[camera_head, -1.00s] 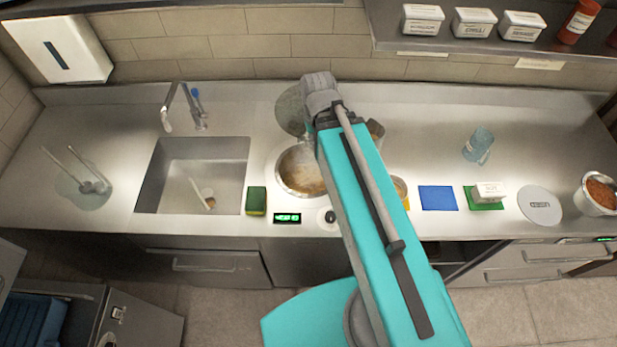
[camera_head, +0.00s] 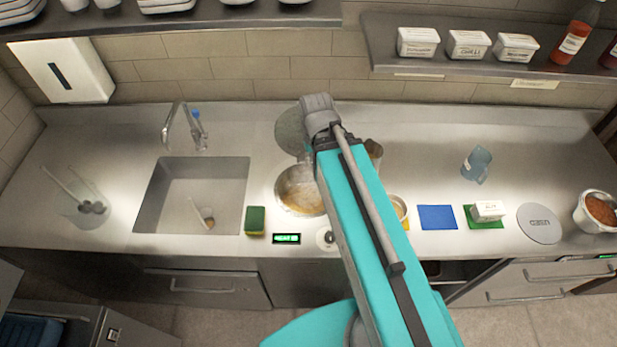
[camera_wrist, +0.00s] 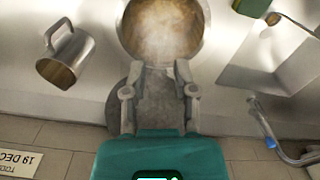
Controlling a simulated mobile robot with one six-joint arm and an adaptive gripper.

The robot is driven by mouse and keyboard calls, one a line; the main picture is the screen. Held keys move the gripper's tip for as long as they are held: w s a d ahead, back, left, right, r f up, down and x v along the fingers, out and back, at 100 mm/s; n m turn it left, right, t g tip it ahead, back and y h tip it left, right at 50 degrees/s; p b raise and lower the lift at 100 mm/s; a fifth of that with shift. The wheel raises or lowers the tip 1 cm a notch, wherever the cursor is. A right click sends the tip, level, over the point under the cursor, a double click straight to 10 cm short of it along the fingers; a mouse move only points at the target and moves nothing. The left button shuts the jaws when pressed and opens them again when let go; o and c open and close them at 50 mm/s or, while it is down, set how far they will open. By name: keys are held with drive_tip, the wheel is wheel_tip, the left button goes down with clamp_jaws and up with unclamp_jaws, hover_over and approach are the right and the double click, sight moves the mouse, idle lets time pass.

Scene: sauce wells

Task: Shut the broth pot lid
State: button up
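The broth pot (camera_head: 298,192) is set into the counter right of the sink, with pale brown broth inside. My arm covers its right part. The broth pot lid (camera_head: 291,130), a grey disc, stands raised behind the pot, so the pot is open. In the wrist view the broth pot (camera_wrist: 163,12) lies just beyond my fingertips, and part of the lid (camera_wrist: 118,108) shows behind my gripper. My gripper (camera_wrist: 160,72) has its fingers apart, over the lid side of the pot. I cannot tell whether it touches the lid.
A metal jug (camera_wrist: 66,56) stands beside the pot. The sink (camera_head: 192,190), faucet (camera_head: 186,125) and sponge (camera_head: 255,220) are left of the pot. A shelf (camera_head: 440,62) with tubs overhangs the back right.

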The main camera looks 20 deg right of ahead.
drive_tip(key=shift+m+t, duration=0.4)
drive_tip(key=shift+t, duration=0.1)
drive_tip(key=w, duration=0.5)
drive_tip(key=w+d, duration=0.1)
drive_tip(key=w, duration=0.1)
drive_tip(key=shift+w+r, duration=0.15)
drive_tip(key=shift+r, duration=0.2)
clamp_jaws()
drive_tip(key=w+d+r+m+t+p, duration=0.1)
drive_tip(key=w+d, duration=0.1)
drive_tip(key=w, duration=0.7)
drive_tip(key=w+d+r+m+t+h, duration=0.1)
drive_tip(key=w+d+t, duration=0.1)
drive_tip(key=w, duration=0.7)
drive_tip(key=shift+w+d+r+p, duration=0.15)
drive_tip(key=shift+w+d+p, duration=0.1)
drive_tip(key=shift+d+p, duration=0.25)
drive_tip(key=shift+d, duration=0.1)
